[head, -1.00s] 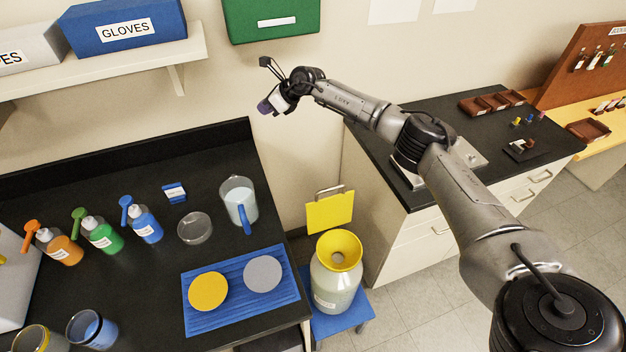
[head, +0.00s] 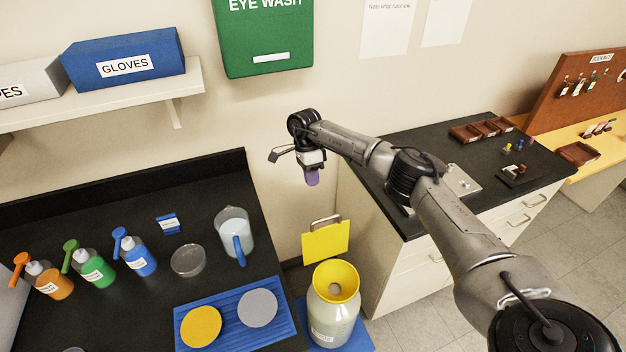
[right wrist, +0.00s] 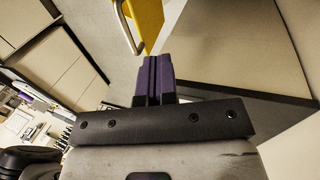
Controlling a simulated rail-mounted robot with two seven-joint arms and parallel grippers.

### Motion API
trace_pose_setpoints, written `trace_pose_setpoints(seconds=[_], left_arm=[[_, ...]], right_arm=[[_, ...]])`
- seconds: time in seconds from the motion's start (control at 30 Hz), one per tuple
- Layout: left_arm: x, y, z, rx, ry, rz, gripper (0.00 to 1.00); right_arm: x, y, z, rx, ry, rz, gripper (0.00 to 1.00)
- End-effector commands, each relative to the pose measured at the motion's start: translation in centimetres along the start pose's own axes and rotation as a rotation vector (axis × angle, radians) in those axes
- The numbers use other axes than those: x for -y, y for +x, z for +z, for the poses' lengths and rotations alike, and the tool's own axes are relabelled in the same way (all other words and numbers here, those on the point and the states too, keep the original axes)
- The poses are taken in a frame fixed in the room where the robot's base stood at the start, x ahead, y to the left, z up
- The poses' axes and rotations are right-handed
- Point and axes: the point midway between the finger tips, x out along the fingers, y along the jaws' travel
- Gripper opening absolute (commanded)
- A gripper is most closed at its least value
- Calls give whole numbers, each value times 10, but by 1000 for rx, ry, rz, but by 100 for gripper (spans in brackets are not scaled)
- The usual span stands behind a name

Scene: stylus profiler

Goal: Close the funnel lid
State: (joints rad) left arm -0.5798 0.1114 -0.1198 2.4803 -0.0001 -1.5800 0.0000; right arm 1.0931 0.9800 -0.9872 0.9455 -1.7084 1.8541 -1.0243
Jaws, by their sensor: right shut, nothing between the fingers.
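The yellow funnel (head: 347,271) sits in the mouth of a pale container (head: 333,318), and its bowl is uncovered. The square yellow lid (head: 326,243) stands tilted up behind the funnel, with a metal handle (head: 322,221) at its top edge. My right gripper (head: 312,180) is above the lid, apart from it, with purple fingers pointing down. In the right wrist view the fingers (right wrist: 154,72) are shut and empty. The lid (right wrist: 147,22) and its handle (right wrist: 127,28) show beyond them at the top. My left gripper is not in view.
The container stands on a blue stand (head: 360,338) between the black bench (head: 105,200) and a white cabinet (head: 392,270). A beaker (head: 234,233) and a blue tray (head: 236,340) sit near the bench's right side. A green eye wash box (head: 265,35) hangs above.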

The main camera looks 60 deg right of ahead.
Motion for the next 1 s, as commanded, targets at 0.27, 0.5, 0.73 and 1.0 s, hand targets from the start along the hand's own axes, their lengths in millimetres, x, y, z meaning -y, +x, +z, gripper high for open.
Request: trace_pose_setpoints(seconds=[0.27,0.5,0.73,1.0], left_arm=[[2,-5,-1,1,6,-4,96],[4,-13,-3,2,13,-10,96],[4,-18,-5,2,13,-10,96],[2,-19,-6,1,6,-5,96]], right_arm=[[0,57,0,-2,1,2,0],[-16,78,-1,-1,0,-1,0],[-30,86,0,0,2,-1,0],[-36,89,0,1,2,-2,0]])
